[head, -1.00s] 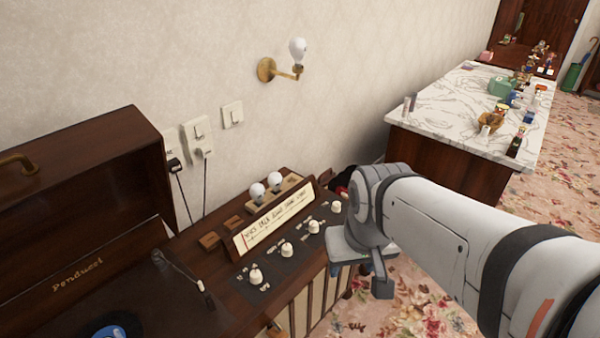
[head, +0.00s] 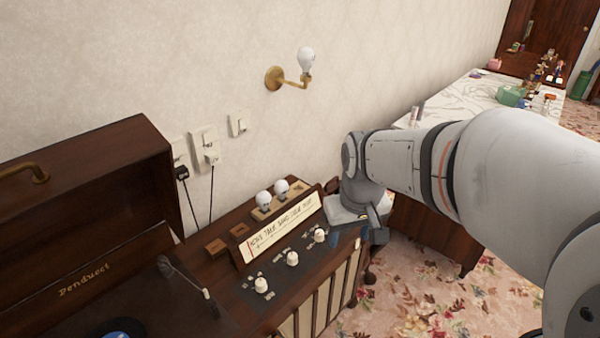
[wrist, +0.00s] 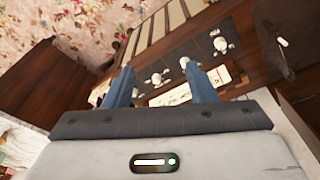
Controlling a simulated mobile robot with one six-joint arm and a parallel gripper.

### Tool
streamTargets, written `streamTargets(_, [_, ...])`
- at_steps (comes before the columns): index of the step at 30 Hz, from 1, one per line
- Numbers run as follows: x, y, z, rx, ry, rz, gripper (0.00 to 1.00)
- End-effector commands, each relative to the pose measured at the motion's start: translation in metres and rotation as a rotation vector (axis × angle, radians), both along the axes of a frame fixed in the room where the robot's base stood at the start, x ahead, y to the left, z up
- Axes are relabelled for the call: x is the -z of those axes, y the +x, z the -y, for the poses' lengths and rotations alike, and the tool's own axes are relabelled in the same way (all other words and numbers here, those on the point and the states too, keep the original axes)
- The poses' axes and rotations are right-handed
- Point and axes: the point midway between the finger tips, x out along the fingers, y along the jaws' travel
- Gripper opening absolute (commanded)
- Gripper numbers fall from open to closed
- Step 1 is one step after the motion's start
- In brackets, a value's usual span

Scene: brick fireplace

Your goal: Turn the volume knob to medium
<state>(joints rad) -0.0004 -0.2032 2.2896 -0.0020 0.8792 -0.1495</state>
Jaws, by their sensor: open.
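A row of cream knobs sits on the dark panel of a wooden record player cabinet. In the head view I see a near knob (head: 261,286), a middle knob (head: 292,259) and a further knob (head: 320,236). The labels are too small to read, so I cannot tell which is volume. My gripper (wrist: 158,68) is open, its blue fingers apart, with nothing between them that I can see held. In the wrist view, knobs (wrist: 157,79) appear beyond and between the fingertips. In the head view my gripper (head: 358,238) hangs at the panel's right end, hiding that part.
A paper label strip (head: 285,228) and two white bulbs (head: 273,192) stand behind the knobs. The open lid (head: 85,205) and turntable arm (head: 185,275) are at left. A wall lamp (head: 290,78) is above. A marble-topped counter (head: 465,95) stands behind my arm.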

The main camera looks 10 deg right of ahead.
Motion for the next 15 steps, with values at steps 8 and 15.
streamTargets(8, [0.026, 0.109, 0.000, -0.169, -0.024, -0.062, 0.51])
streamTargets(15, [0.081, 0.191, 0.000, -0.317, -0.038, -0.106, 0.51])
